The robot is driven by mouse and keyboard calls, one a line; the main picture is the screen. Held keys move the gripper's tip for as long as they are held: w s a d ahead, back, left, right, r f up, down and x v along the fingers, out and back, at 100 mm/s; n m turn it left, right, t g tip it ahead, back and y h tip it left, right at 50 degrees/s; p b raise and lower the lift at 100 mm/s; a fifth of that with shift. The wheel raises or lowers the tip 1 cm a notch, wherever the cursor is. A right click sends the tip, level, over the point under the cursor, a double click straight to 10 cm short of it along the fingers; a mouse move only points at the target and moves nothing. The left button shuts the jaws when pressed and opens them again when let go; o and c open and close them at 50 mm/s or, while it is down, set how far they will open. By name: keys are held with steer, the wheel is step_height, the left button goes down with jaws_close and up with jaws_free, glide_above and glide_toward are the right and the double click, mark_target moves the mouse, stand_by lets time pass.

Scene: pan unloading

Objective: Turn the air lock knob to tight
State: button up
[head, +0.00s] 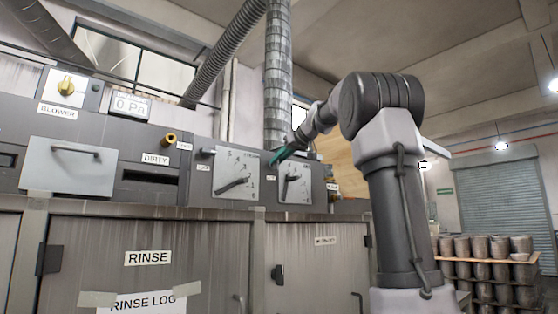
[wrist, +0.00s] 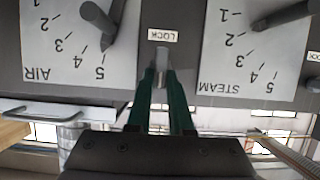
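The air lock knob (wrist: 161,63) is a small grey bar under a LOCK label (wrist: 162,36) in the wrist view, between the AIR and STEAM plates. It stands upright in that picture. My gripper (wrist: 161,78) has its two teal fingers close together, one on each side of the knob, and looks shut on it. The fingers hide part of the knob. In the head view my gripper (head: 278,157) reaches to the panel between the two dial plates and hides the knob there.
The AIR plate (wrist: 60,70) and STEAM plate (wrist: 235,70) carry long grey pointers beside my fingers. Another dark knob (wrist: 312,84) is at the right edge of the wrist view. A blower switch (head: 66,87) and a handled hatch (head: 70,165) are further left. Stacked pots (head: 495,255) stand at right.

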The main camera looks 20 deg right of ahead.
jaws_close()
steer(key=shift+w+d+f+m+g+y, duration=0.1)
steer(key=shift+d+m+g+y, duration=0.1)
steer(key=shift+m+y, duration=0.3)
steer(key=shift+w+d+m+g+y, duration=0.1)
steer(key=shift+d+m+y, duration=0.15)
steer(key=shift+m, duration=0.45)
steer(key=m+y, duration=0.1)
steer(key=m, duration=0.1)
steer(key=m+y, duration=0.2)
steer(key=m, duration=0.1)
steer(key=f+m+y, duration=0.1)
steer(key=m, duration=0.1)
steer(key=shift+w+d+f+y, duration=0.1)
steer(key=shift+d+y, duration=0.15)
steer(key=shift+d, duration=0.15)
steer(key=shift+f+m+t+y, duration=0.15)
steer(key=shift+m+t+y, duration=0.2)
steer(key=shift+m, duration=0.65)
steer(key=shift+f+m+t+y, duration=0.15)
steer(key=shift+m+y, duration=0.3)
steer(key=shift+m, duration=0.55)
steer(key=o, duration=0.7)
jaws_free()
